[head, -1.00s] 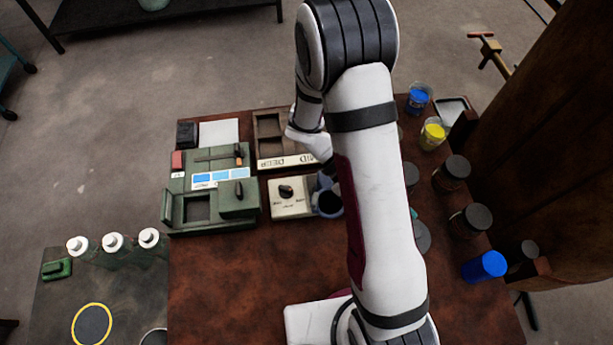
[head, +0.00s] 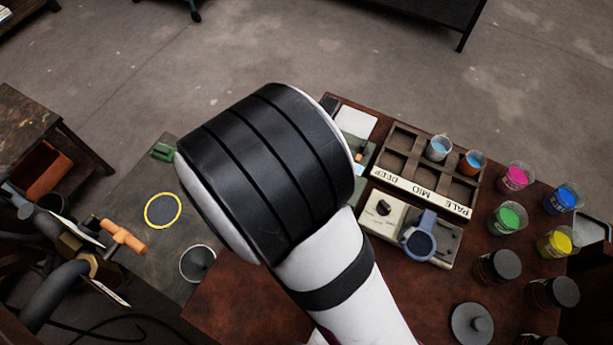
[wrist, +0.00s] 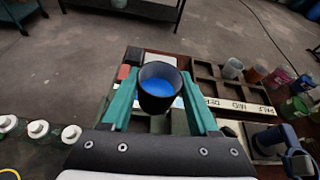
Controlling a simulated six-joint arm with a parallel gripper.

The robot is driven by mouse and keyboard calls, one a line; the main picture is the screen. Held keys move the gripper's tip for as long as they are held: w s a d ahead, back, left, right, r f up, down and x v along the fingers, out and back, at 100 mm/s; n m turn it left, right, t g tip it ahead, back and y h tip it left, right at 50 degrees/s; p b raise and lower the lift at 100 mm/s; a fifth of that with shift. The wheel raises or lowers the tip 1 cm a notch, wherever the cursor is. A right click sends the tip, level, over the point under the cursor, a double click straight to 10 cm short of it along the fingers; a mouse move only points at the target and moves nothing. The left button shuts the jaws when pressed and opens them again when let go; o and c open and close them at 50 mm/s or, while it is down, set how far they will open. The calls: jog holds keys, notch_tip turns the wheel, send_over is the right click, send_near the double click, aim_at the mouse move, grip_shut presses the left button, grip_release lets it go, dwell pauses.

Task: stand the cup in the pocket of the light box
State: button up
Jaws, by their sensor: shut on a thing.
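In the wrist view my gripper (wrist: 158,84) has its two teal fingers shut on a dark-walled cup (wrist: 157,104) of blue liquid. The cup is held upright or nearly so, in the air over the table. The green light box (wrist: 180,124) shows only in parts below and behind the cup. Its pocket is hidden in the wrist view. In the head view my arm covers most of the light box (head: 368,152), and the gripper and held cup are out of sight.
A rack (head: 403,139) marked DEEP, MID and PALE holds two cups. A cream device (head: 384,208) with a knob and a blue-grey holder stands beside it. Several paint cups and dark lidded jars line the right side. White-capped bottles (wrist: 39,129) stand at the left in the wrist view.

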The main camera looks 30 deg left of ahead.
jog(key=shift+n+y, duration=0.7)
jog(key=shift+y, duration=0.1)
jog(key=a+f, duration=0.1)
jog(key=f, duration=0.2)
jog(key=s+f, duration=0.1)
jog(key=f, duration=0.2)
jog(key=a+f, duration=0.1)
jog(key=f, duration=0.3)
jog(key=shift+s+a+f, duration=0.1)
jog(key=shift+s+a, duration=0.15)
jog(key=shift+a, duration=0.1)
jog(key=shift+f, duration=0.1)
jog(key=o, duration=1.1)
